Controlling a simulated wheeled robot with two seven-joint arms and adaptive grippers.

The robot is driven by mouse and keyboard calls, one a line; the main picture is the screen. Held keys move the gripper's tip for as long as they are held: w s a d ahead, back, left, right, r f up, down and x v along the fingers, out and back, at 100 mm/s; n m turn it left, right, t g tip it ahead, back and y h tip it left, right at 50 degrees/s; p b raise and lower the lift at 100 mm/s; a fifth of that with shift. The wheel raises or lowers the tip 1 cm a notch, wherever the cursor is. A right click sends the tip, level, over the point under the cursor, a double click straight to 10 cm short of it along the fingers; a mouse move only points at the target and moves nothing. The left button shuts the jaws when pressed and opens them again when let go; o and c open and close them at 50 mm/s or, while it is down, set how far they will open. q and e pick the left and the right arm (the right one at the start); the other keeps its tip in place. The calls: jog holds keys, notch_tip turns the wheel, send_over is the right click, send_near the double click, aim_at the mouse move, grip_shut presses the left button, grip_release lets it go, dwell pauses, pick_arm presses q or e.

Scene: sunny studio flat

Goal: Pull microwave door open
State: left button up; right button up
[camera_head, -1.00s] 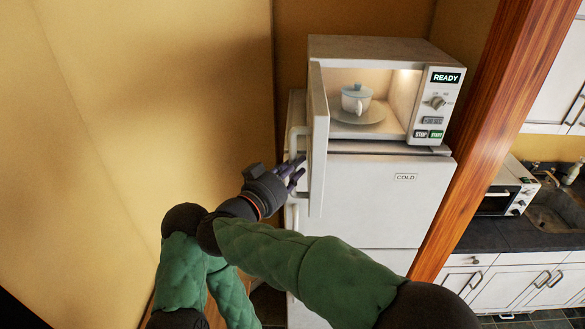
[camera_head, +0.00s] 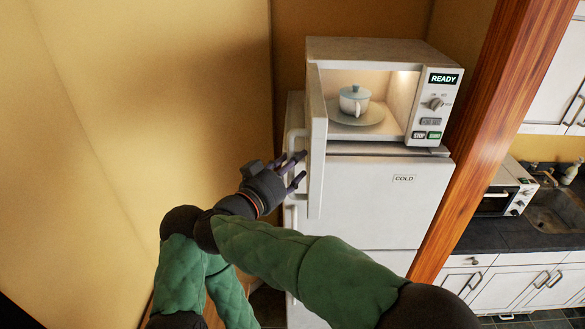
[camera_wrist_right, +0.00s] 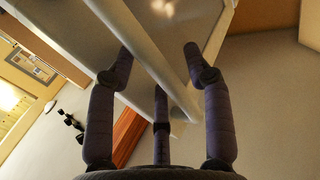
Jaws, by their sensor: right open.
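The white microwave (camera_head: 380,52) stands on top of the white fridge (camera_head: 373,205). Its door (camera_head: 317,140) is swung wide open, hinged at the left. The lit inside holds a pale lidded cup (camera_head: 354,100) on a turntable plate (camera_head: 372,116). My right gripper (camera_head: 299,169) is open beside the door's handle (camera_head: 292,143), at the left of the door. In the right wrist view the fingers (camera_wrist_right: 160,75) are spread, with the pale handle bar (camera_wrist_right: 150,60) passing between them; I cannot tell whether they touch it. My left gripper does not show.
A wooden post (camera_head: 500,120) rises close to the right of the fridge. Beyond it are a counter (camera_head: 490,235) with a small oven (camera_head: 505,190) and a sink. The yellow wall (camera_head: 150,90) is at the left, with free room before the door.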

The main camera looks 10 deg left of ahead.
aim_at(289, 140)
notch_tip(289, 140, up, 10)
jog(key=shift+d+r, duration=0.1)
jog(key=shift+d, duration=0.05)
dwell(0.3)
jog(key=f, duration=0.3)
jog(key=shift+a+f+n, duration=0.2)
jog(key=shift+a+n, duration=0.1)
jog(key=shift+a, duration=0.1)
jog(key=s+a+f, duration=0.1)
jog(key=s+a, duration=0.3)
jog(key=a, duration=0.7)
jog(key=shift+s+a, duration=0.25)
jog(key=shift+a, duration=0.05)
dwell(0.3)
jog(key=shift+w+f, duration=0.1)
jog(key=shift+f, duration=0.1)
dwell(0.3)
